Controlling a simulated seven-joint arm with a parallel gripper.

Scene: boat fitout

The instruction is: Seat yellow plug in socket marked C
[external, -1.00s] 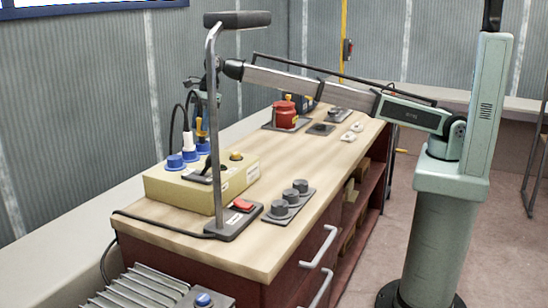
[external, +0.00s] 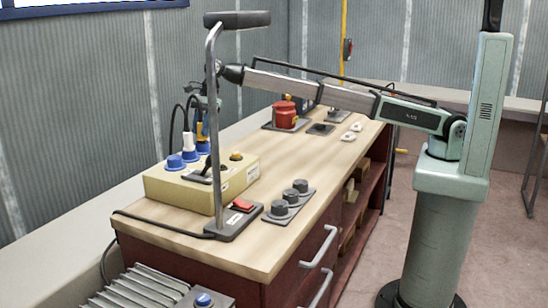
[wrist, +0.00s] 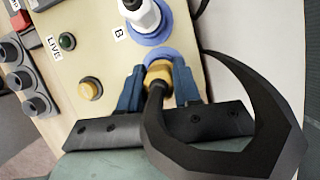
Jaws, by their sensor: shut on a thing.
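The yellow plug (wrist: 158,73) is between the two blue fingers of my gripper (wrist: 158,84), which is shut on it. A black cable runs from the plug toward the wrist camera. The plug is at the blue socket (wrist: 160,55) beside the one marked B; whether it is inside or just above cannot be told. That socket's own label is hidden. In the external view the yellow plug (external: 203,131) is upright over the far blue socket (external: 203,147), with my gripper (external: 203,112) above it, partly behind a grey post.
A white plug (wrist: 145,14) stands in socket B. The cream box (external: 230,171) also has a nearer blue socket (external: 175,162), a black lever and a yellow button (wrist: 90,88).

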